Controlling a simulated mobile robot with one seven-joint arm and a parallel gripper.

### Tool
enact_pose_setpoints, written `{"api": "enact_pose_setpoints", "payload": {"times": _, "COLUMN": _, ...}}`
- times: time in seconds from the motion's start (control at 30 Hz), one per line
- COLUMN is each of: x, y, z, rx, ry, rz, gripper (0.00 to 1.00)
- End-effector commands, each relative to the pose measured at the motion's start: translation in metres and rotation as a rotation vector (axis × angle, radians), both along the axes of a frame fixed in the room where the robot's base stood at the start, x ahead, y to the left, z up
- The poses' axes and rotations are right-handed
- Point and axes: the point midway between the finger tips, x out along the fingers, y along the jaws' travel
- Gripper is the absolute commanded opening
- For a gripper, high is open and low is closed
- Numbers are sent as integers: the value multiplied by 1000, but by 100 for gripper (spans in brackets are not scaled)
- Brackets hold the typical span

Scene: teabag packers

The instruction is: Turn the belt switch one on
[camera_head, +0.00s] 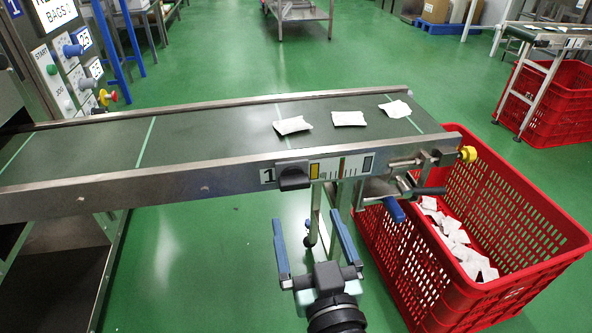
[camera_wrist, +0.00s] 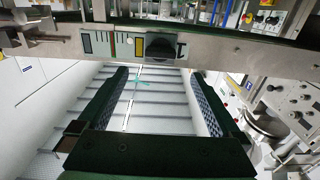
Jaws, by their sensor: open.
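The belt switch one (camera_head: 294,176) is a black rotary knob on the near side rail of the conveyor, beside a label with the number 1. It also shows in the wrist view as a round black knob (camera_wrist: 160,47) near the top, upside down. My gripper (camera_head: 309,232) has two blue fingers, spread apart and empty, below and in front of the switch, not touching it. The conveyor belt (camera_head: 210,135) is dark green and bears several white teabags.
A red crate (camera_head: 400,262) with teabags in it stands under the belt's right end. A blue-handled lever (camera_head: 394,209) and a yellow knob (camera_head: 467,154) stick out at that end. A control panel (camera_head: 65,70) stands at the left. Green floor is clear in front.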

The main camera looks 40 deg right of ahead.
Motion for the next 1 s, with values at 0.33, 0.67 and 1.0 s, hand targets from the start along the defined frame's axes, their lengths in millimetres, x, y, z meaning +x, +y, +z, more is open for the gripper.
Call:
{"api": "enact_pose_setpoints", "payload": {"times": 0.33, "x": 46, "y": -28, "z": -2, "rx": -3, "ry": -1, "rz": 0, "gripper": 100}}
{"api": "enact_pose_setpoints", "payload": {"times": 0.67, "x": 74, "y": -45, "z": -1, "rx": -1, "ry": 0, "rz": 1, "gripper": 100}}
{"api": "enact_pose_setpoints", "payload": {"times": 1.0, "x": 78, "y": -47, "z": 0, "rx": -1, "ry": 1, "rz": 1, "gripper": 100}}
